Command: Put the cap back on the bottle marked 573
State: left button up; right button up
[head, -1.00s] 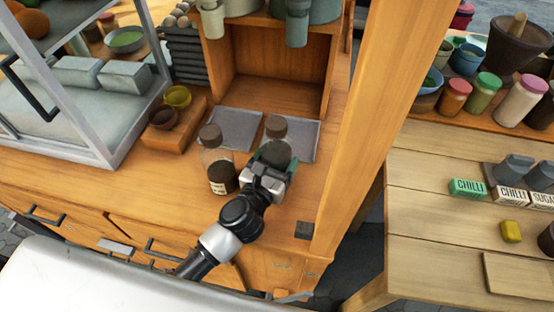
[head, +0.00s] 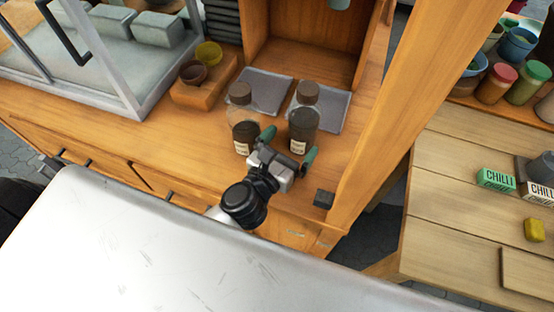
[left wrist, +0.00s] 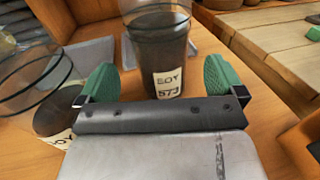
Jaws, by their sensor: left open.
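The bottle marked 573 (head: 303,124) is clear glass with dark contents and stands upright at the right of a pair. Its label, which seems to read SOY 573, faces me in the left wrist view (left wrist: 168,60). In the left wrist view the bottle stands just beyond and between the fingertips (left wrist: 160,80). My right gripper is not in view.
A similar brown-capped bottle (head: 243,130) stands close on the left. Grey mats (head: 264,90) lie behind the bottles. A wooden block (head: 196,93) with small bowls is at the left, and a wooden post (head: 400,130) rises at the right. A small dark block (head: 324,198) sits near the counter edge.

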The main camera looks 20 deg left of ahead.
pick_arm(q)
jog(key=b+v, duration=0.1)
jog(key=v, duration=0.4)
jog(key=shift+f, duration=0.1)
jog(key=shift+s+a, duration=0.1)
jog(key=shift+s, duration=0.5)
